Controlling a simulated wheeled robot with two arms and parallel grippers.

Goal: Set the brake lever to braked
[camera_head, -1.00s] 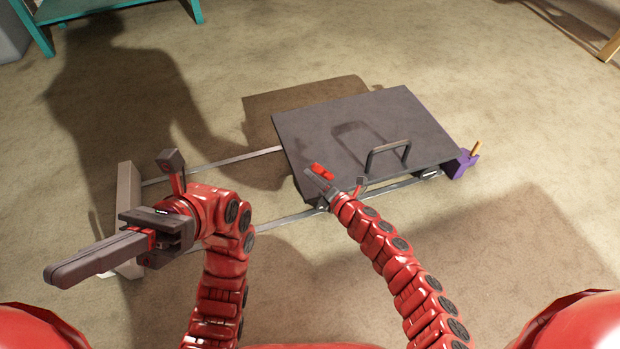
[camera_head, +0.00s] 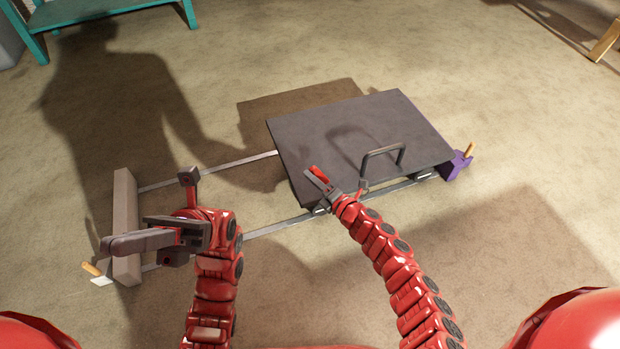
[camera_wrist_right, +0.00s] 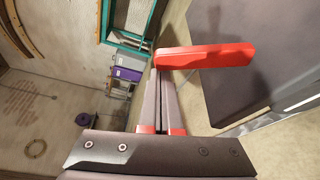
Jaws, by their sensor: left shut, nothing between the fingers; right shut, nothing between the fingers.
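A dark grey flat-topped cart (camera_head: 350,125) with a black loop handle (camera_head: 383,157) stands on two thin rails. The brake lever, a red bar (camera_head: 320,173), shows at the cart's near left edge. In the right wrist view the red lever (camera_wrist_right: 215,56) lies across just beyond my fingertips. My right gripper (camera_head: 313,171) is shut and empty, right beside the lever; I cannot tell whether they touch. Its fingers also show in the wrist view (camera_wrist_right: 156,80). My left gripper (camera_head: 108,245) is shut and empty, over the left end of the rails, well away from the cart.
A grey-brown end beam (camera_head: 125,205) crosses the rails at the left, with a white piece with an orange handle (camera_head: 93,270) beside it. A purple block (camera_head: 457,165) with an orange handle stands at the rails' right end. A teal bench (camera_head: 100,12) is at the back.

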